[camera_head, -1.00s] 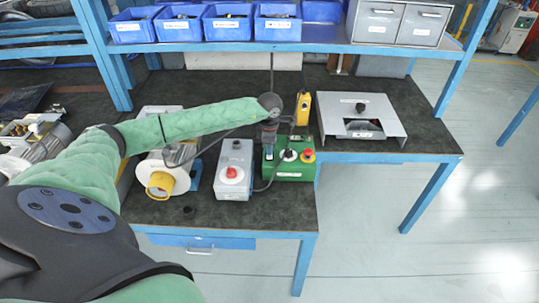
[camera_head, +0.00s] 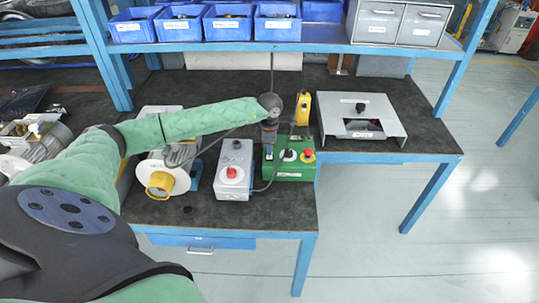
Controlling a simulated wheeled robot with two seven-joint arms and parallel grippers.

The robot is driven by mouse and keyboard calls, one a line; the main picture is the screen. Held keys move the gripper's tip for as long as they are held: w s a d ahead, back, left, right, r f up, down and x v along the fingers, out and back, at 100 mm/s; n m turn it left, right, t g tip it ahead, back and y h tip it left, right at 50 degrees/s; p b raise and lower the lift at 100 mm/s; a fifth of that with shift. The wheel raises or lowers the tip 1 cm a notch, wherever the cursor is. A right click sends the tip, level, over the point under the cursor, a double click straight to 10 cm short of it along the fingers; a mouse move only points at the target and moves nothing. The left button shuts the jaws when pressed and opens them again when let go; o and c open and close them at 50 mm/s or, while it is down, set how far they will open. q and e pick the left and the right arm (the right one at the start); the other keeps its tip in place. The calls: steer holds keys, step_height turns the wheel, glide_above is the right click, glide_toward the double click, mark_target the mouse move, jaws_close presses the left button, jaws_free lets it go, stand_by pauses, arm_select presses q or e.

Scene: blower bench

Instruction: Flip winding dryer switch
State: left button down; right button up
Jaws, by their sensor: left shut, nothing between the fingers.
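A white blower (camera_head: 160,176) with a yellow-rimmed outlet stands on the dark bench. To its right is a grey box (camera_head: 234,168) with a red knob (camera_head: 232,172). A green box (camera_head: 295,170) with a black knob (camera_head: 289,155) and a red button (camera_head: 308,154) on a yellow base stands right of that. I cannot tell from the labels which control is the winding dryer switch. My left gripper (camera_head: 268,152) points down at the left part of the green box, shut and empty. Whether it touches the box is unclear. My right gripper is not in view.
A yellow pendant (camera_head: 302,109) hangs behind the green box. A grey metal stand (camera_head: 381,118) is to the right. Blue bins (camera_head: 226,22) and grey drawers (camera_head: 398,22) sit on the shelf above. The bench front is mostly clear.

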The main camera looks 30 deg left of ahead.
mark_target(269, 157)
arm_select(q)
steer(key=shift+f+b, duration=0.75)
steer(key=shift+f, duration=0.15)
stand_by(0.6)
steer(key=shift+r, duration=0.15)
steer(key=shift+r+p, duration=0.65)
steer(key=shift+r, duration=2.75)
